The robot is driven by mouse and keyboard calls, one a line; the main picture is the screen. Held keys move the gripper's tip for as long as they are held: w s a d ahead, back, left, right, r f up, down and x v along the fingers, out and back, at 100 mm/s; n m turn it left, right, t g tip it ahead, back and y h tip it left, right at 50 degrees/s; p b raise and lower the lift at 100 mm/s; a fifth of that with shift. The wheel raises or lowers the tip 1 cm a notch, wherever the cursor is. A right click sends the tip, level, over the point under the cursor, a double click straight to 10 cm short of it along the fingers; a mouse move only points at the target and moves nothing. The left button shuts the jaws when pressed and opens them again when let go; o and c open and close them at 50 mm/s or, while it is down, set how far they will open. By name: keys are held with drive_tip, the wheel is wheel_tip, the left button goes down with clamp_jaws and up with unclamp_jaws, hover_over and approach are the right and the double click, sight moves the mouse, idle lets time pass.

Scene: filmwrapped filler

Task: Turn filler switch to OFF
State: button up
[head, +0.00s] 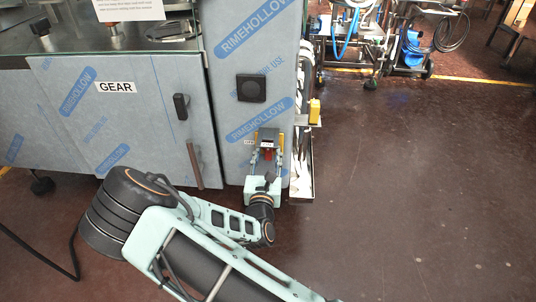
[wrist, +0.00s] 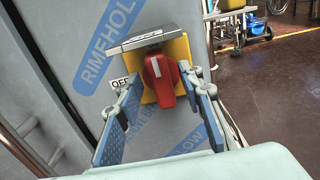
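The filler switch is a red rotary knob (wrist: 160,82) on a square yellow plate (wrist: 179,50), on the film-wrapped cabinet front. Its white mark runs nearly upright in the wrist view, tilted slightly. A white OFF label (wrist: 120,82) is left of the plate. A grey metal piece (wrist: 142,37) juts out above the knob. In the head view the red knob (head: 268,154) is small and partly hidden by my gripper. My gripper (wrist: 161,86) is open, with one finger on each side of the knob. I cannot tell whether either finger touches it.
A GEAR door (head: 130,110) with a long bar handle (head: 194,165) is left of the switch. A black square fitting (head: 251,88) sits above it. A metal ledge (head: 302,180) edges the cabinet's right side. The floor (head: 420,180) at right is clear; carts with hoses stand behind.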

drive_tip(key=shift+w, duration=0.55)
clamp_jaws()
